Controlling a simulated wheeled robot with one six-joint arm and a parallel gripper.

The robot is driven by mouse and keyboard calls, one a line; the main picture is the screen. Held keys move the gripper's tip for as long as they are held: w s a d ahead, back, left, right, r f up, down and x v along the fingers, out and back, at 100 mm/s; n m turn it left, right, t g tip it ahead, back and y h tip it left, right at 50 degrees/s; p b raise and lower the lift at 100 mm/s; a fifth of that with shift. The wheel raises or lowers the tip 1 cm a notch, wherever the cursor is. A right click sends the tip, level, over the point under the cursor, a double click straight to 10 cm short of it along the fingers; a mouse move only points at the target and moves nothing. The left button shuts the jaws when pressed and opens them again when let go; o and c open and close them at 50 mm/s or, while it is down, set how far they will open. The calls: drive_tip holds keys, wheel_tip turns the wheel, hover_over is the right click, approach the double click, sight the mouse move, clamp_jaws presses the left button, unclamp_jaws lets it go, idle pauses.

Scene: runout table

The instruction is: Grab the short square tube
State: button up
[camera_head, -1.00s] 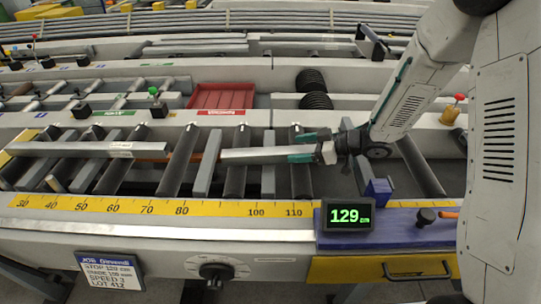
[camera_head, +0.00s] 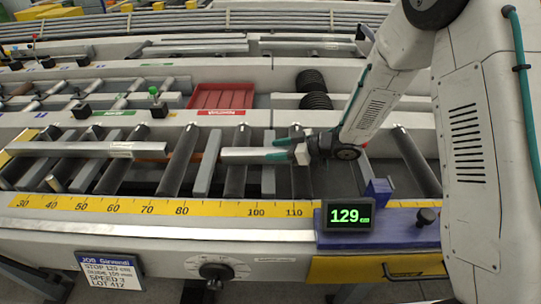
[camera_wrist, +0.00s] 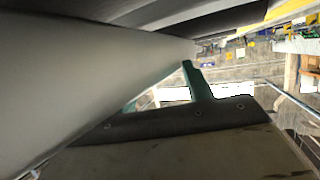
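The short square tube (camera_head: 245,154), pale grey, lies on the rollers in the middle of the conveyor in the head view. Its left end is free; its right part runs in between the teal fingers of my gripper (camera_head: 280,149). The fingers look apart, one along the tube's far side and one near its front side. In the wrist view the tube's pale face (camera_wrist: 80,80) fills the left, and a teal finger (camera_wrist: 199,82) stands beside it with a gap showing. The other finger is mostly hidden there. The tube's right end is hidden by my gripper.
A longer pale bar (camera_head: 90,149) lies on the rollers to the left. A red tray (camera_head: 220,97) is behind. A yellow ruler (camera_head: 150,207) runs along the front, with a display (camera_head: 349,216) reading 129 and a blue stop block (camera_head: 379,190) at the right.

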drive_tip(key=shift+s+f, duration=0.1)
drive_tip(key=c, duration=0.4)
